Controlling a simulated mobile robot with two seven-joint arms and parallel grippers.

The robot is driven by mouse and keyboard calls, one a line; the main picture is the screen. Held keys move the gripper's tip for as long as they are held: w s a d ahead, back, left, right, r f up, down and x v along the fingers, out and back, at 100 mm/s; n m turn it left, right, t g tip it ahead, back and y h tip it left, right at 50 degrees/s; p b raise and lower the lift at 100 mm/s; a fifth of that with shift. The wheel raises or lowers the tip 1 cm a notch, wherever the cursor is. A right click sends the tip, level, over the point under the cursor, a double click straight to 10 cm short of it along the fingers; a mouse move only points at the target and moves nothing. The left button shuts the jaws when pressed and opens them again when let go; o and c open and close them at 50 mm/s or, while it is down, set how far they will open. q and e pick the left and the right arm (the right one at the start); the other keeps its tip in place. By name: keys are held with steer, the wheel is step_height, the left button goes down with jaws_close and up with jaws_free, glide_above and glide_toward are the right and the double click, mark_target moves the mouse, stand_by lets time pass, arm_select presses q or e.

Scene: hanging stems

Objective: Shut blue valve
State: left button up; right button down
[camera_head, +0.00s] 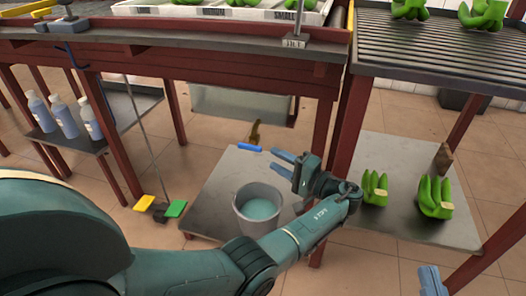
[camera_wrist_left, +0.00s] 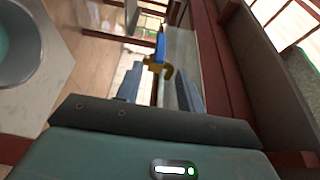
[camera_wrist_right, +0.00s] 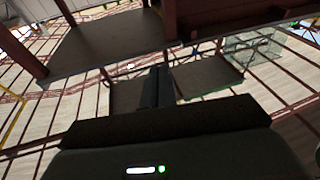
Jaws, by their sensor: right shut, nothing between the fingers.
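The blue valve handle (camera_head: 250,148) sits on a brass tap (camera_head: 255,131) below the front of the red-framed trough. In the left wrist view the blue handle (camera_wrist_left: 161,46) and the brass tap (camera_wrist_left: 157,66) show ahead, between the lines of the fingers. My left gripper (camera_head: 279,161) is open and empty, a little to the right of the handle and apart from it. My right gripper (camera_head: 429,278) is only partly visible at the lower right of the head view. Its fingers are together and empty in the right wrist view (camera_wrist_right: 157,86).
A bucket (camera_head: 241,213) of bluish liquid stands on a low grey table (camera_head: 212,194) under the tap. Green banana bunches (camera_head: 435,194) lie on a shelf at right. Several bottles (camera_head: 64,117) stand on the left shelf. Yellow and green pedals (camera_head: 160,209) are left of the table.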

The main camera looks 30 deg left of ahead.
arm_select(q)
steer(key=shift+s+d, duration=0.2)
steer(key=shift+d, duration=1.2)
